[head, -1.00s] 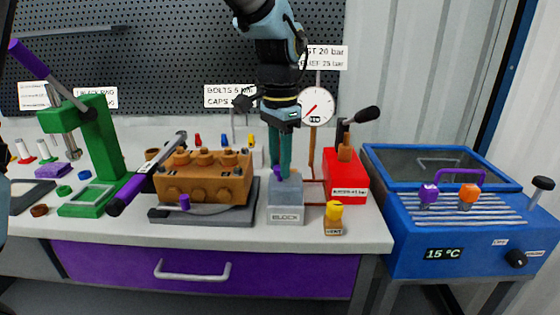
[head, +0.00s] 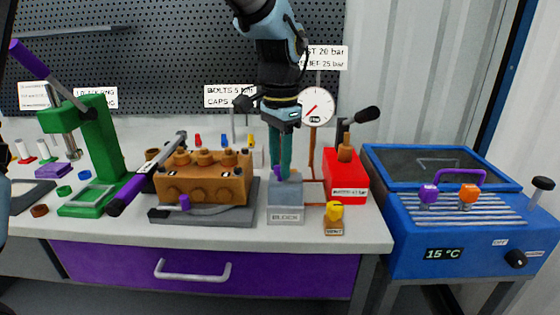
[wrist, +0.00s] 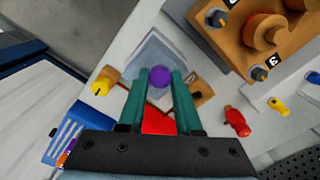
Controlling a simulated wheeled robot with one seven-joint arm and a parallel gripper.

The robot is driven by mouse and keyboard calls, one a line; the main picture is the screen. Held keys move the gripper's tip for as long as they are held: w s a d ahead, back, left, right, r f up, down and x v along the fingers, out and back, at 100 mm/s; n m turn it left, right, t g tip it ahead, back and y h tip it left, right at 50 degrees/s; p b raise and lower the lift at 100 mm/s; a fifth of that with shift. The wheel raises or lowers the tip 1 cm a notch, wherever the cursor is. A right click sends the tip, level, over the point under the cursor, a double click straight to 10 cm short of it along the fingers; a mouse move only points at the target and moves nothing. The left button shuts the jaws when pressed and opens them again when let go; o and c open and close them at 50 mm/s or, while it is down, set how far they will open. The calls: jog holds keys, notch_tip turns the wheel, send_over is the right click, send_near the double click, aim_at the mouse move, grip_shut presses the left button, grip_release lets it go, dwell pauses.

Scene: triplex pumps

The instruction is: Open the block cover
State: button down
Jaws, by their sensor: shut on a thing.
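The grey block (head: 286,214) with the label BLOCK stands on the bench, right of the brown pump body. Its cover (head: 286,186) is the grey upper part, with a purple knob on top. My gripper (head: 286,172) reaches down from above with its green fingers at the knob. In the wrist view the purple knob (wrist: 160,76) sits between the two fingers, and the gripper is shut on it. The cover also shows there behind the knob as a pale grey square (wrist: 152,50). The inside of the block is hidden.
The brown pump body (head: 205,178) stands close on the left, with a black-and-purple-handled tool leaning there. A red box (head: 346,182) and a small yellow-topped valve (head: 334,214) are close on the right. A pressure gauge (head: 317,106) stands behind. A blue bath (head: 450,215) is farther right.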

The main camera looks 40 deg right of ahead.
aim_at(299, 181)
jog(key=s+d+r+t+y+p, duration=0.1)
jog(key=p, duration=0.2)
jog(key=shift+r, duration=0.15)
jog(key=p, duration=0.1)
jog(key=s+d+t+y+p, duration=0.1)
jog(key=shift+r+y+p, duration=0.2)
jog(key=shift+y+p, duration=0.1)
jog(key=shift+p, duration=0.05)
jog(key=shift+s+d+f+t+y+p, duration=0.1)
jog(key=shift+s+d+t+y+p, duration=0.15)
jog(key=shift+d+t+y+p, duration=0.35)
jog(key=c, duration=0.6)
grip_release()
jog(key=b+v, duration=0.1)
jog(key=v, duration=0.9)
jog(key=shift+r+b, duration=0.4)
